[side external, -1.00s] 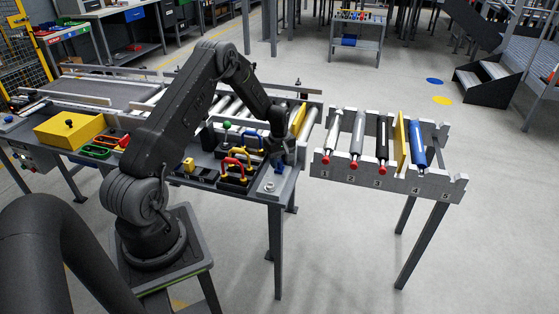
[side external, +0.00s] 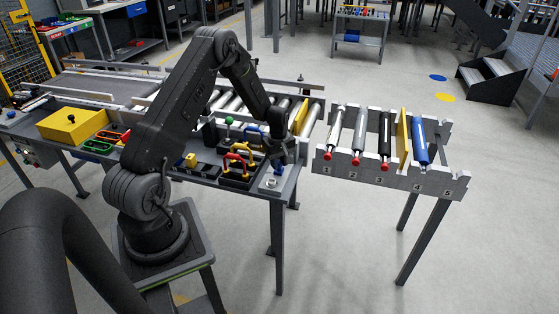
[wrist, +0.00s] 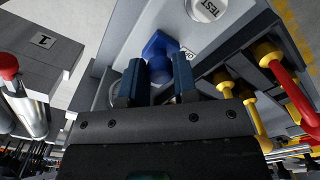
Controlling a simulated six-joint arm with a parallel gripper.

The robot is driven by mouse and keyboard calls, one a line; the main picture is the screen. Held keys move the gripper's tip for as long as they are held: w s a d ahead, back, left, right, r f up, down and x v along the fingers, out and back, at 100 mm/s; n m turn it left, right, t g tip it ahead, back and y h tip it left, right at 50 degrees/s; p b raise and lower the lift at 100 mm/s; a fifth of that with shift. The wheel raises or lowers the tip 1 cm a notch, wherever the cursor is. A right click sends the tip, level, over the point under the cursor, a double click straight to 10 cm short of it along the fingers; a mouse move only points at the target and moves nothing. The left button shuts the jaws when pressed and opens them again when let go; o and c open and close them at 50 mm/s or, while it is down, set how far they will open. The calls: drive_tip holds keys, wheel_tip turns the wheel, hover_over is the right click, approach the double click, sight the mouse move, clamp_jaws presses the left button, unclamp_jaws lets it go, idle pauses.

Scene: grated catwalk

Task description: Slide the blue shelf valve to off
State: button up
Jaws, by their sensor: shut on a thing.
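The blue valve (wrist: 160,48) sits on the grey shelf in the wrist view, beside a small white label with dark lettering too partial to read. My gripper (wrist: 158,72) has its two dark blue fingers on either side of the valve's near end and is shut on it. The fingers hide part of that end. I cannot tell the valve's exact slide position.
A white TEST button (wrist: 206,9) is close by on the shelf. Red and yellow handles (side external: 237,163) stand left of my gripper. A numbered rack (side external: 390,178) with several cylinders and a yellow divider stands to the right, across a narrow gap.

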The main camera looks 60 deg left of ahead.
drive_tip(key=o, duration=0.9)
drive_tip(key=shift+s+d, duration=0.15)
drive_tip(key=shift+s, duration=0.05)
wheel_tip(320, 180, up, 14)
drive_tip(key=shift+f, duration=0.15)
drive_tip(key=shift+w, duration=0.1)
drive_tip(key=s+d+r+m+t, duration=0.1)
drive_tip(key=s+d+r+m, duration=0.25)
drive_tip(key=d+r, duration=0.5)
drive_tip(key=s+d+r+m+t, duration=0.1)
drive_tip(key=s+d+r+m, duration=0.1)
drive_tip(key=d+r+m, duration=0.45)
drive_tip(key=s+d+r+m+t, duration=0.1)
drive_tip(key=s+d+m, duration=0.1)
drive_tip(key=s+d, duration=0.2)
drive_tip(key=s+d+r+m+t, duration=0.1)
drive_tip(key=s+d+m, duration=0.2)
drive_tip(key=s+d, duration=0.1)
drive_tip(key=s+d+r+m+t, duration=0.1)
drive_tip(key=s+d+r+m, duration=0.1)
drive_tip(key=s+d, duration=0.3)
drive_tip(key=shift+s+d+m, duration=0.1)
drive_tip(key=shift+s+m, duration=0.4)
drive_tip(key=shift+s, duration=0.3)
